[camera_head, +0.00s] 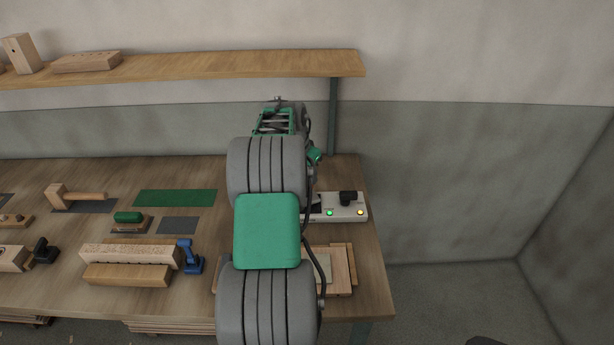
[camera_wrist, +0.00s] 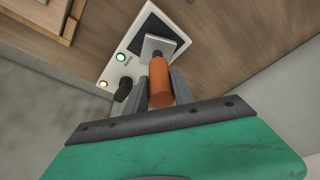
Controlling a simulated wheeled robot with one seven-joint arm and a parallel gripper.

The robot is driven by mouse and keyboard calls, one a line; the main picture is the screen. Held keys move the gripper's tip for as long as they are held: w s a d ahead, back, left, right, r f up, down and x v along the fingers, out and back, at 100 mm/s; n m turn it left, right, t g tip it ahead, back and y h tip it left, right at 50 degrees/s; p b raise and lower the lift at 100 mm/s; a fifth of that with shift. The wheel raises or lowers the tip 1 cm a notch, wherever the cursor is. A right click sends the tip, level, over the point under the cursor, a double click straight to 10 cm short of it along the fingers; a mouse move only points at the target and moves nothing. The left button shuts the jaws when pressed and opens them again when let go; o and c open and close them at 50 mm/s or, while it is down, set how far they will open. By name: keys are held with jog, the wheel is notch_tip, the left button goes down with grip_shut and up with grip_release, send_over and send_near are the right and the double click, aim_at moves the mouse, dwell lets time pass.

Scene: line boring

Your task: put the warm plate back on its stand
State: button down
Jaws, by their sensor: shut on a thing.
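The warm plate has an orange handle (camera_wrist: 161,88) and a flat grey metal plate (camera_wrist: 157,46) at its far end. My gripper (camera_wrist: 160,75) is shut on the handle, one grey finger on each side. The stand is a white box (camera_wrist: 114,69) with a dark top pad (camera_wrist: 146,24), a black knob, a green light and a yellow light. In the wrist view the metal plate overlaps the dark pad; I cannot tell whether it touches it. In the head view the stand (camera_head: 351,213) shows at the bench's right end, partly hidden by my arm, which also hides the warm plate.
A wooden tray or frame (camera_head: 341,272) lies in front of the stand, partly behind my arm. On the left of the bench are a mallet (camera_head: 74,195), wooden blocks (camera_head: 126,256) and a blue tool (camera_head: 191,258). A shelf (camera_head: 200,67) runs above. Right of the bench is open floor.

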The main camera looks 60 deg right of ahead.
jog(key=shift+f, duration=1.05)
jog(key=c, duration=1.1)
grip_release()
jog(key=shift+o, duration=0.2)
